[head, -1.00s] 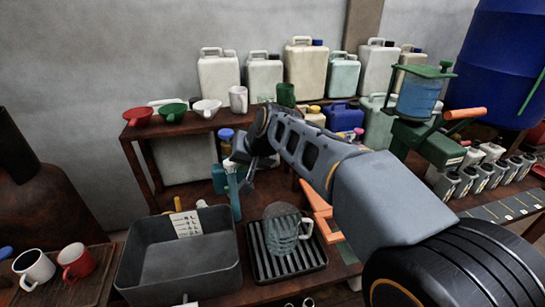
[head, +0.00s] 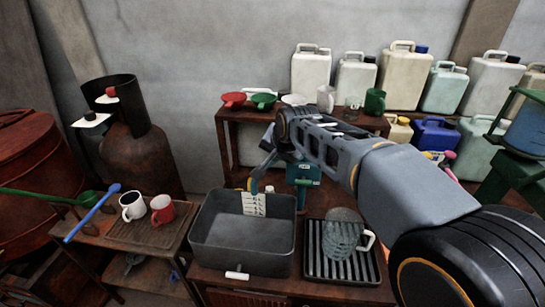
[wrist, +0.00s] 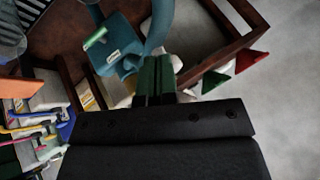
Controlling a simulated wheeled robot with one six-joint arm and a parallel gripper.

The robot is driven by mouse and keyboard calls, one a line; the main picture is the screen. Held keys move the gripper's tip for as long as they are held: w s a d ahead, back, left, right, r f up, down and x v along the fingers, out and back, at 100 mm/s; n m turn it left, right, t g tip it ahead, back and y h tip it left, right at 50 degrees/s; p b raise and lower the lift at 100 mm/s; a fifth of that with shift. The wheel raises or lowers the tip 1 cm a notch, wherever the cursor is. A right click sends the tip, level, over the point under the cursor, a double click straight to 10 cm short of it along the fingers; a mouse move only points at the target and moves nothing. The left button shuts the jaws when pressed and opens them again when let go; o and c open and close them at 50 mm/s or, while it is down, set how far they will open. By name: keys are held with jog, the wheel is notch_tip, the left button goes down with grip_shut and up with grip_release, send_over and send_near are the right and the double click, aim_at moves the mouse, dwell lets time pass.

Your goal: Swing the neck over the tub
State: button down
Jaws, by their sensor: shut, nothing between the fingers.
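A teal dispenser (head: 303,172) with a small label stands behind the grey tub (head: 204,240) and the slotted drip tray. My arm partly covers it in the head view. The wrist view shows its body (wrist: 118,50) with a green handle, and a curved teal neck (wrist: 160,22) beside it. My gripper (wrist: 157,66) has its green fingers shut and empty, with the tips close to the neck; I cannot tell if they touch. Where the neck's outlet points is not clear in the head view. The tub does not show clearly in the wrist view.
A glass mug (head: 342,235) stands on the drip tray (head: 315,265), right of the tub. White and red mugs (head: 162,209) stand to the left. Funnels and cups line the shelf (head: 235,113) behind, with canisters (head: 403,80) further right. A rusty cylinder (head: 150,160) stands far left.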

jog(key=shift+w+a+f, duration=0.1)
jog(key=shift+w+a, duration=0.05)
jog(key=shift+a, duration=0.05)
dwell(0.4)
jog(key=shift+f, duration=0.15)
jog(key=s+r+b, duration=0.1)
jog(key=s+r, duration=0.7)
jog(key=s, duration=0.1)
jog(key=shift+s+a+r+b, duration=0.3)
jog(key=shift+a, duration=0.1)
